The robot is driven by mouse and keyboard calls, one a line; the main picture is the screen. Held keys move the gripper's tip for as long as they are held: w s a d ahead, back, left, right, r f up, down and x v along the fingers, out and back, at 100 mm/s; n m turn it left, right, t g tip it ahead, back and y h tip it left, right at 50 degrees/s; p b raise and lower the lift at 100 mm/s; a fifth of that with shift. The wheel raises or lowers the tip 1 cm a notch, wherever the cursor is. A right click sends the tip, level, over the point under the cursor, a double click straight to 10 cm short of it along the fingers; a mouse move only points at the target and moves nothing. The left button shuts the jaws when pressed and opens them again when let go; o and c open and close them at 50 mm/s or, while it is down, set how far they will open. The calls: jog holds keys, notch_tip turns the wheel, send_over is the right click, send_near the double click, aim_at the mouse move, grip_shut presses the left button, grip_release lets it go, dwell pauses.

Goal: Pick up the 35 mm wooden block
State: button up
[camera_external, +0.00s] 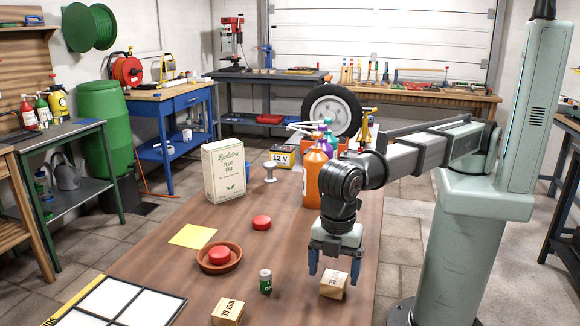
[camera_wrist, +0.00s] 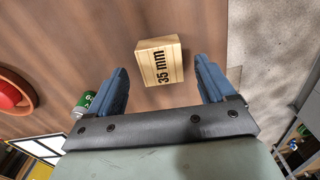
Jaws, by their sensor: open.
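The 35 mm wooden block (camera_wrist: 160,62) is a pale wooden cube with "35 mm" printed in black on its top in the wrist view. It also shows on the table in the external view (camera_external: 333,284), near the table's right edge. My gripper (camera_external: 332,272) is open, with its blue fingers pointing down above the block. In the wrist view my gripper (camera_wrist: 162,85) has the block near the gap between its fingertips, slightly beyond them. No contact between fingers and block is visible.
A second wooden block (camera_external: 228,312) marked 30 mm sits at the front. A green can (camera_external: 266,281) stands left of the 35 mm block. A terracotta dish (camera_external: 219,257) holds a red object. Bottles (camera_external: 316,175) and a plant food box (camera_external: 224,170) stand farther back.

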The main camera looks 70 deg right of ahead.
aim_at(334, 278)
jog(key=shift+s+f, duration=0.1)
jog(key=shift+f, duration=1.4)
jog(key=shift+c, duration=0.3)
jog(key=c, duration=1)
jog(key=shift+r, duration=0.15)
